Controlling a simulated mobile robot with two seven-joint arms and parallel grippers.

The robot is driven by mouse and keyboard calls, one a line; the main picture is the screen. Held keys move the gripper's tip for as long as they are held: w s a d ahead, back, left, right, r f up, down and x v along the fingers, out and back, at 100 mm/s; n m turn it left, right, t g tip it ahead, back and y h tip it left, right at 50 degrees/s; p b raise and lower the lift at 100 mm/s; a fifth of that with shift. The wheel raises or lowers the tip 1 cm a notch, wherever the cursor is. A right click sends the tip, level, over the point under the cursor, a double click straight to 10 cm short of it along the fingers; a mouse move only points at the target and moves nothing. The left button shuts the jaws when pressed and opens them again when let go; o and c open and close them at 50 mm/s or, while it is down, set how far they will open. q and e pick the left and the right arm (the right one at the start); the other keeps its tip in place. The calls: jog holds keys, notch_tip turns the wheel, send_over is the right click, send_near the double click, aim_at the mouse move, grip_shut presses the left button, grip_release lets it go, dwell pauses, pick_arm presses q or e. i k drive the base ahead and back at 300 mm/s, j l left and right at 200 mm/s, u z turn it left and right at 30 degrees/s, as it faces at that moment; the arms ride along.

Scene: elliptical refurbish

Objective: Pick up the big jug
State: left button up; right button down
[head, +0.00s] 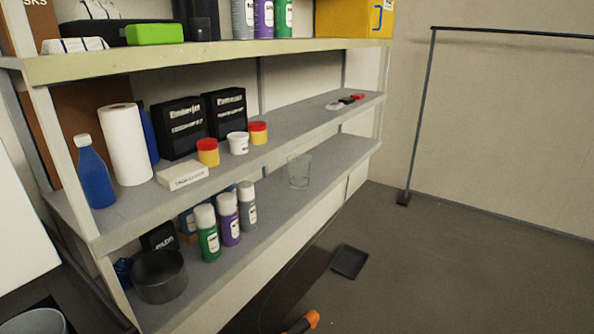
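A clear, see-through vessel (299,171), which may be the big jug, stands upright on the lower shelf, right of the spray cans. I cannot make out a handle or spout on it. A dark round pot-like container (160,276) stands open at the left front of the same shelf. No other thing in view looks clearly like a jug. Neither of my grippers can be made out in the head view, and nothing is seen touching the vessel.
Green, purple and grey spray cans (229,219) stand between the pot and the clear vessel. The middle shelf (300,121) above holds a paper roll, bottle, black boxes and small tubs. A dark dustpan-like object (349,262) and an orange-tipped object (305,322) are near the bottom. Floor at right is mostly clear.

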aim_at(299, 165)
jog(key=i+l+u, duration=0.1)
jog(key=i+l, duration=0.2)
jog(key=i+l+u, duration=0.1)
jog(key=i+l, duration=0.2)
jog(key=l, duration=0.15)
jog(key=i+l+u, duration=0.1)
jog(key=i+l, duration=0.2)
jog(key=i+l+u, duration=0.1)
jog(key=i+l, duration=0.15)
jog(key=l, duration=0.25)
jog(key=i+l+u, duration=0.1)
jog(key=i+l, duration=0.15)
jog(key=l, duration=0.2)
jog(key=i+l+u, duration=0.1)
jog(key=i+l, duration=0.15)
jog(key=l, duration=0.25)
jog(key=i+l+u, duration=0.1)
jog(key=l, duration=0.35)
jog(key=i+l+u, duration=0.1)
jog(key=i+l, duration=0.2)
jog(key=l, duration=0.2)
